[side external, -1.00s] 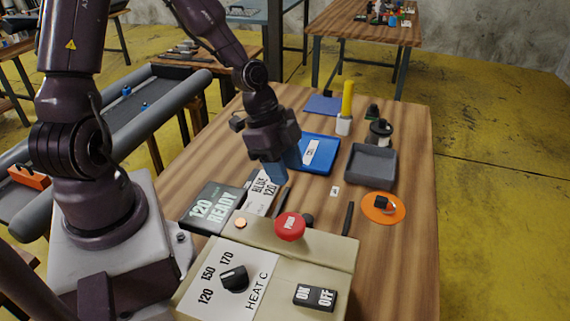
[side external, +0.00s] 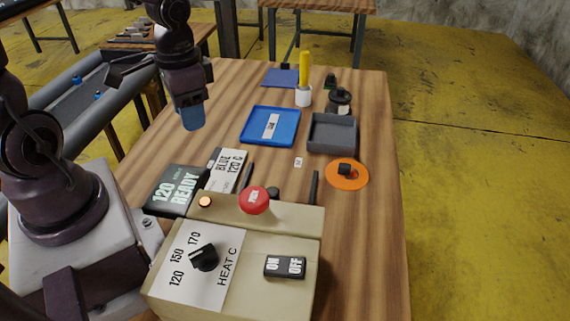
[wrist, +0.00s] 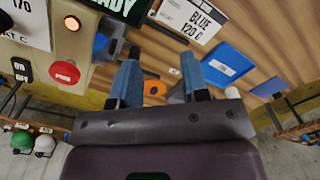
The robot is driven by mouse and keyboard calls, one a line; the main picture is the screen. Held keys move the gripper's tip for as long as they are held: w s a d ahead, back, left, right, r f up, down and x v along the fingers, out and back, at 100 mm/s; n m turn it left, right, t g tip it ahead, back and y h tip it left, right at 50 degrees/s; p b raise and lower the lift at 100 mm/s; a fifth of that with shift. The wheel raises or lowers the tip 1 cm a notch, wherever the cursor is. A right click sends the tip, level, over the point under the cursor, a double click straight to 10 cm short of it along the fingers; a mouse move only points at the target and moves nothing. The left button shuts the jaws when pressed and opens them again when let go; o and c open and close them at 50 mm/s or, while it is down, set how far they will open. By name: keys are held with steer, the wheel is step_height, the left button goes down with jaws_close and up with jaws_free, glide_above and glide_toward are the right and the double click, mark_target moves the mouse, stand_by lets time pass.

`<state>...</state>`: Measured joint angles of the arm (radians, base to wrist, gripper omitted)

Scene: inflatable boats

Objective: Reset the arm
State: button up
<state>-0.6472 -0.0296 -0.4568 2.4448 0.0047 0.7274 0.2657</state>
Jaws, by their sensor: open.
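My gripper (side external: 191,116) hangs above the left part of the wooden table (side external: 370,225), to the left of the blue tray (side external: 256,138). Its blue fingertips also show in the wrist view (wrist: 160,82), spread apart with nothing between them. The heat control box (side external: 250,220) stands at the front of the table. It carries a red button (side external: 254,200), a black dial (side external: 204,257), an on/off switch (side external: 285,266) and a lit orange lamp (side external: 205,202). The display behind it (side external: 178,190) reads 120 READY.
A card marked BLUE 120 C (side external: 227,170) lies beside the display. A grey tray (side external: 332,146), an orange disc (side external: 350,183) with a black piece, a yellow-handled tool (side external: 304,75), a dark jar (side external: 340,102) and a blue sheet (side external: 281,77) are on the table. The right table edge is clear.

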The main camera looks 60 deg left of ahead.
steer(key=s+d+r+t, duration=0.2)
steer(key=r, duration=0.5)
steer(key=s+d+r+n+t, duration=0.1)
steer(key=d+r+t, duration=0.1)
steer(key=r, duration=0.4)
steer(key=shift+s+d+r+t, duration=0.35)
steer(key=shift+r+t, duration=0.05)
steer(key=shift+t, duration=0.4)
